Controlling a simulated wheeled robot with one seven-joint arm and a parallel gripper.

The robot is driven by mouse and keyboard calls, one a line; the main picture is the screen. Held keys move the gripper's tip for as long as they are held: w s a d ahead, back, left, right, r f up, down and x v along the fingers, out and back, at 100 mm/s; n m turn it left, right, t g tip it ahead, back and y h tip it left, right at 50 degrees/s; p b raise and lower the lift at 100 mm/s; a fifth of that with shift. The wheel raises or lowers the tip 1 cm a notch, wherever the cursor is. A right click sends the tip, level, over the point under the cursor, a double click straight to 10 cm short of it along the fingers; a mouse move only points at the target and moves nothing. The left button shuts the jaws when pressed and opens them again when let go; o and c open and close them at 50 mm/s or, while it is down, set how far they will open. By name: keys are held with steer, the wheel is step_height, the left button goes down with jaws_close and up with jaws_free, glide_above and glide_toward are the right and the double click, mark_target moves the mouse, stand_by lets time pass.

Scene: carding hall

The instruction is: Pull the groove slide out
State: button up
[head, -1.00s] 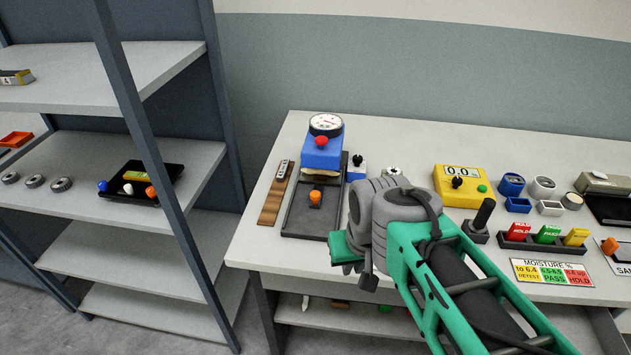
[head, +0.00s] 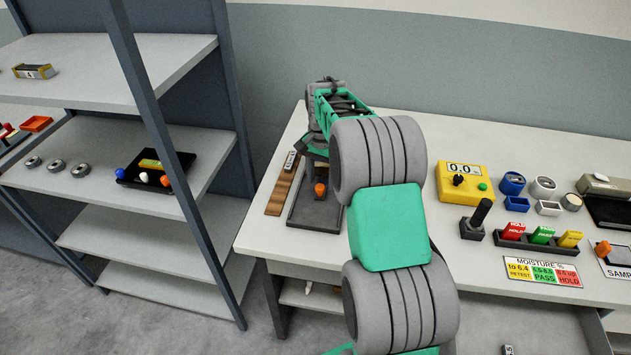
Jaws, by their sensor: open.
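The dark base plate (head: 313,214) of the gauge press lies on the bench's left part. An orange knob (head: 320,189) stands on it, at the press's front; I take this to be the groove slide's knob, but the slide's edges are too small to tell. My arm covers the press's blue body and dial. The grey end of my arm with my gripper (head: 316,150) is over the press, behind the knob and apart from it in the picture. The fingers are small and partly hidden; the gripper is open, with nothing seen in it.
A wooden strip (head: 282,190) lies left of the base plate. A yellow meter (head: 464,183), a black lever (head: 477,220) and a rack of coloured tags (head: 538,242) stand to the right. A shelf unit (head: 165,125) with a black tray (head: 128,180) is at left.

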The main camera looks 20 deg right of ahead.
steer(key=shift+w+a+f, duration=0.1)
steer(key=shift+a+f, duration=0.15)
steer(key=shift+f, duration=0.75)
steer(key=c, duration=0.8)
jaws_close()
